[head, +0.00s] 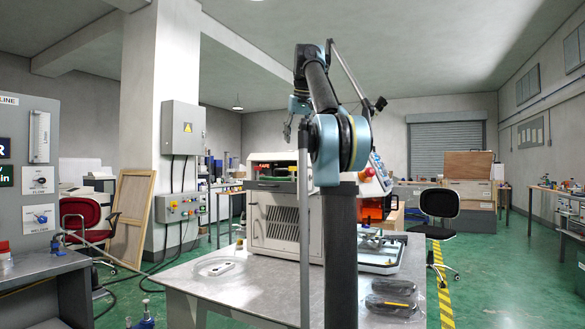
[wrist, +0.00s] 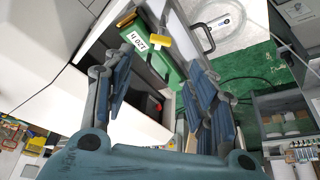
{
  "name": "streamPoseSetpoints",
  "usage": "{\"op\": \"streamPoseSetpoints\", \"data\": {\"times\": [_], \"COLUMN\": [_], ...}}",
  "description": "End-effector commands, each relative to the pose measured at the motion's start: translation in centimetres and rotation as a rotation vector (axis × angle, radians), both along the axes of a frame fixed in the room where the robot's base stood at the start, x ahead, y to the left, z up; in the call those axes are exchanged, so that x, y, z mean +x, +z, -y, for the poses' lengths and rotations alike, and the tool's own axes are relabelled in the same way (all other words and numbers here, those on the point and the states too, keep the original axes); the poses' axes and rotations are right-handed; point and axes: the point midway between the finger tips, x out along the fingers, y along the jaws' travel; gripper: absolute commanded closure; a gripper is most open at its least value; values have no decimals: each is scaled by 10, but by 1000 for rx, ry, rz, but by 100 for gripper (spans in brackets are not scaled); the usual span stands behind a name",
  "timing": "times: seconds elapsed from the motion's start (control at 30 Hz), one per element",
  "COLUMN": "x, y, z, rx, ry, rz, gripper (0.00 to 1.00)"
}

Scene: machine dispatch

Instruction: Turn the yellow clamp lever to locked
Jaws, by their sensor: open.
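In the wrist view the yellow clamp lever (wrist: 159,41) shows as a small yellow handle beside a white label reading "120 N". It sits by a green block (wrist: 168,66) in the opening of a white machine (wrist: 75,105). My gripper (wrist: 156,78) is open and empty, its two fingers spread to either side of the green block in the picture. The lever lies beyond the fingertips, and no contact shows. In the head view my gripper (head: 289,130) hangs above the machine (head: 285,222), and the green block (head: 279,172) shows in its top opening. The lever is not clear there.
The machine stands on a grey table (head: 220,285). A clear coiled hose with a white part (head: 220,267) lies left of it. An orange-and-white device (head: 372,205) and a tray (head: 382,252) stand to the right, with black items (head: 393,297) in front.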

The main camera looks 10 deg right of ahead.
Motion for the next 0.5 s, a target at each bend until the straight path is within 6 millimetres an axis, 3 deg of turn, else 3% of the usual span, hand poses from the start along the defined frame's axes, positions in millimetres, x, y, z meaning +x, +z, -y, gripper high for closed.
{"op": "streamPoseSetpoints", "data": {"times": [0.5], "x": [28], "y": [-70], "z": [-4], "rx": [0], "ry": [0], "rz": [0], "gripper": [48]}}
